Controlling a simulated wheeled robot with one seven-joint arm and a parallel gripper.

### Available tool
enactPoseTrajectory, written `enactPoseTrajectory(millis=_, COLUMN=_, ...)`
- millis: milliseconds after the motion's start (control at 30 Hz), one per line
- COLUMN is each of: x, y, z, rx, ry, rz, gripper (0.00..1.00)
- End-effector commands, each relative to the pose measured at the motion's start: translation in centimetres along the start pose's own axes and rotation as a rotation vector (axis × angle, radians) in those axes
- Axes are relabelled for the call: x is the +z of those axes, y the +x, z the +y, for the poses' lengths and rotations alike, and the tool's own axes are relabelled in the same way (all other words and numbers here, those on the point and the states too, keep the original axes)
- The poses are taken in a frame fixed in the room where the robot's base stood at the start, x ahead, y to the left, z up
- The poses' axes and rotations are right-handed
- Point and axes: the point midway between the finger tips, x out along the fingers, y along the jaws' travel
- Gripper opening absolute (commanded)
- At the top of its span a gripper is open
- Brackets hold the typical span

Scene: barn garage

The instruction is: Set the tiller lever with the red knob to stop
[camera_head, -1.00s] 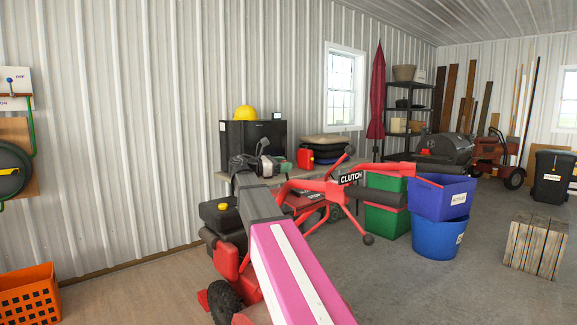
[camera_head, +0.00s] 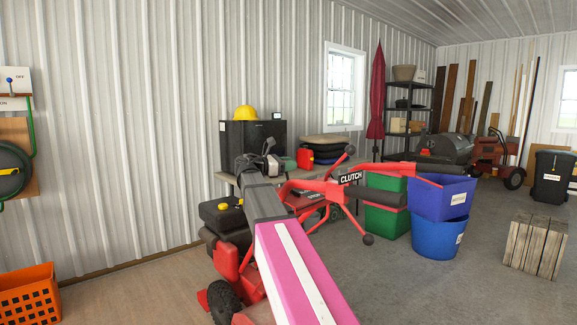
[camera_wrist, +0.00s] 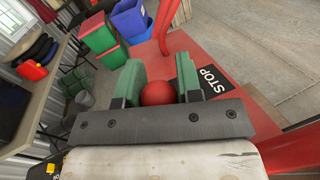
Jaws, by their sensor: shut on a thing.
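The red knob (camera_wrist: 157,94) sits between the two green fingers of my gripper (camera_wrist: 159,78) in the wrist view, with the gripper shut on it. The lever below the knob is hidden by the knob and gripper. A black label reading STOP (camera_wrist: 208,80) lies on the red tiller panel (camera_wrist: 226,66), just right of the right finger. In the head view the red tiller (camera_head: 300,186) stands at mid-picture, with a CLUTCH label (camera_head: 350,177) on its handlebar. My arm reaches over it from the front and hides part of it; the knob cannot be made out there.
Green bins (camera_head: 383,219) and blue bins (camera_head: 438,236) stand right of the tiller. A workbench behind it carries a black box (camera_head: 238,141) and a red can (camera_head: 305,158). A wooden crate (camera_head: 535,247) stands right on open floor. An orange basket (camera_head: 28,296) is at lower left.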

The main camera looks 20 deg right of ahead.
Motion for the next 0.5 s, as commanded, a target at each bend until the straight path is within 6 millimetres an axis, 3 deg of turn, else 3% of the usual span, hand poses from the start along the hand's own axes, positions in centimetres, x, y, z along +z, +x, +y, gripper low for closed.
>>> enactPoseTrajectory(millis=500, x=1.2, y=1.2, z=-3.5, rx=-0.013, ry=0.320, rz=0.105, gripper=0.00)
